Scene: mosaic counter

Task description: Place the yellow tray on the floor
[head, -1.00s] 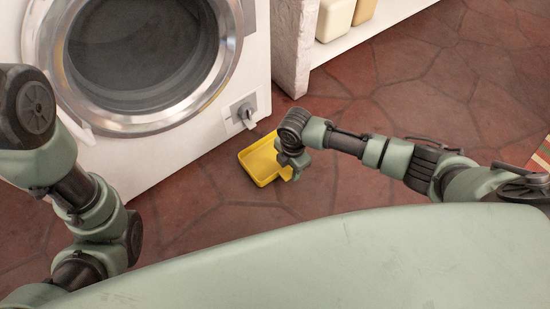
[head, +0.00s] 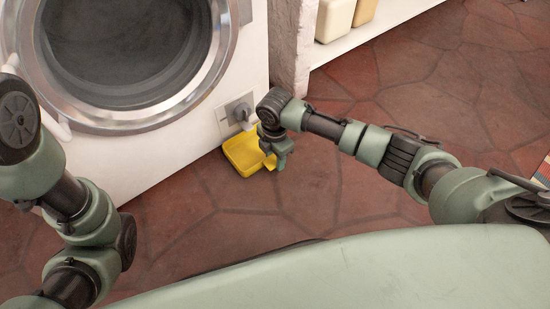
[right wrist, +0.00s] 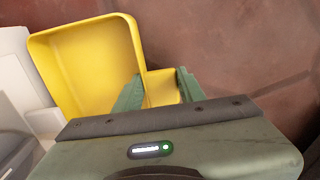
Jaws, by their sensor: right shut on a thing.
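The yellow tray (head: 240,154) is low down, close to the front of the washing machine near its lower right corner. In the head view I cannot tell whether it touches the floor (head: 330,185). My right gripper (head: 270,160) is at the tray's right side, pointing down. In the right wrist view the tray (right wrist: 88,62) extends up and left from the jaws, and my right gripper (right wrist: 158,88) is shut on its narrow yellow end part. My left arm shows at the left of the head view, but its gripper is out of view.
A white shelf (head: 375,32) with containers is at the upper right. Reddish stone floor is clear to the right and in front. A striped mat (head: 543,172) lies at the right edge.

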